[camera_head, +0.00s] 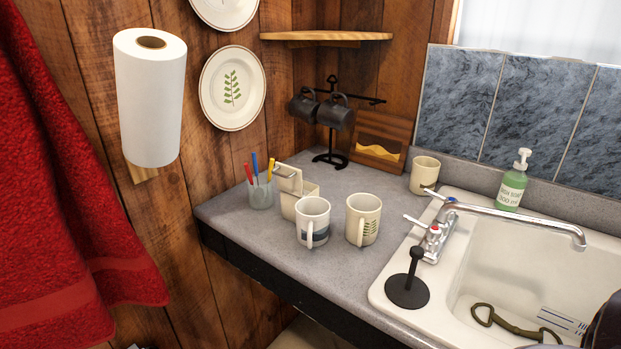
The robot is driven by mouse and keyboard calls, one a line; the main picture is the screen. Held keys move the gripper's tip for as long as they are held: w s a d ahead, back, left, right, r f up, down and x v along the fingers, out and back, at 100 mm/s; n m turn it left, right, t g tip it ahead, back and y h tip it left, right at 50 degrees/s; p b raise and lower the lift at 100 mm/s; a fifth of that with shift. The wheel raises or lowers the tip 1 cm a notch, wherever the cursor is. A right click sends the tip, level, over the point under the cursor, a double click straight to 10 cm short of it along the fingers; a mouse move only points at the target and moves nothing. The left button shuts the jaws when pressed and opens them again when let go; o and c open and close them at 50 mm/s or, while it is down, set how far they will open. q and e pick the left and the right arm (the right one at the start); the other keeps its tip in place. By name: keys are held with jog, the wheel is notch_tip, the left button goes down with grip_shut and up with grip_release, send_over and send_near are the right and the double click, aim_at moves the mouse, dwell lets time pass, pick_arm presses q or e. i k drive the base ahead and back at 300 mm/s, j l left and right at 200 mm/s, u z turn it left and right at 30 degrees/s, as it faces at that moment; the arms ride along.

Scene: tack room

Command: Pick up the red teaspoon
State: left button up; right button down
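A red handle (248,174) stands upright in a translucent grey cup (261,196) near the left end of the grey counter. It looks like the red teaspoon, but its lower part is inside the cup and I see no spoon bowl clearly. A blue handle (255,163) and a yellow handle (270,168) stand in the same cup, close beside it. Neither of my grippers can be made out in the head view.
A cream box-like container (288,180) stands right beside the cup. Two mugs (313,220) (362,218) stand in front to the right. A black mug rack (331,120) is behind. The sink (480,310) is at right. A dark shape (607,325) cuts the lower right edge.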

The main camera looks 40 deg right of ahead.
aim_at(246, 165)
jog(key=k+j+z, duration=0.1)
jog(key=z, duration=0.85)
jog(key=k+l, duration=0.05)
